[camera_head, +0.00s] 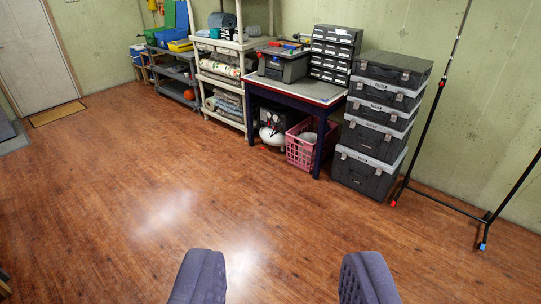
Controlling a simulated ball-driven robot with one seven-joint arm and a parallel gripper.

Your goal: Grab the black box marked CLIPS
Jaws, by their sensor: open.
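I cannot make out the word CLIPS on any box. Several black boxes stand along the back wall. A tall stack of black and grey cases (372,141) stands on the floor at the right, with small pale labels too small to read. A black toolbox (284,68) and a black unit of small drawers (335,56) sit on the work table (308,92). My gripper (282,278) is at the bottom of the view, its two blue-grey fingers wide apart. It is open and empty, well away from the boxes, with only floor between the fingers.
A pink crate (302,150) and a white tank-like item (272,132) are under the table. A beige shelf (222,80) and a grey rack (178,68) stand left of it. A thin black stand (437,95) spreads its legs at right. The wooden floor (150,200) is clear.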

